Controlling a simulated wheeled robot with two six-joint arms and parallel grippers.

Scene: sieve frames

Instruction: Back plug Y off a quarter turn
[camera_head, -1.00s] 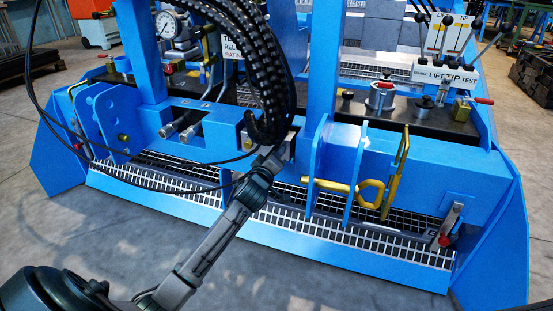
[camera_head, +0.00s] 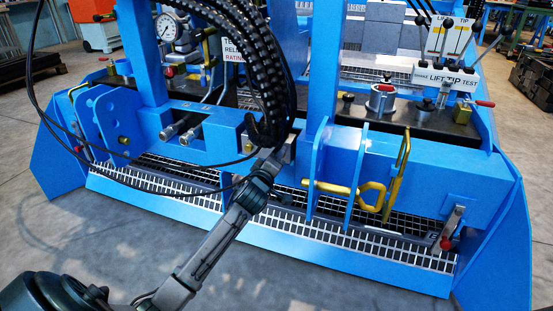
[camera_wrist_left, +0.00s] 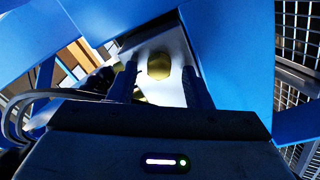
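A brass hex-like plug (camera_wrist_left: 158,65) sits on a pale plate in the left wrist view. A second brass piece (camera_wrist_left: 138,97) is partly hidden below it. I cannot read a letter Y on either. A brass fitting (camera_head: 248,145) also shows in the head view, in the blue frame's recess beside my wrist. My left gripper (camera_wrist_left: 160,72) has its two dark fingers apart, one on each side of the plug's line, with gaps between. The head view shows my left arm reaching up to this recess, where black hoses cover the fingers. My right gripper is not in view.
Black hoses (camera_head: 270,70) hang over the recess close to my left wrist. A blue upright (camera_head: 322,75) and a yellow handle (camera_head: 372,192) stand to the right. Two grey couplings (camera_head: 181,129) are to the left. Open grey floor (camera_head: 110,240) lies in front.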

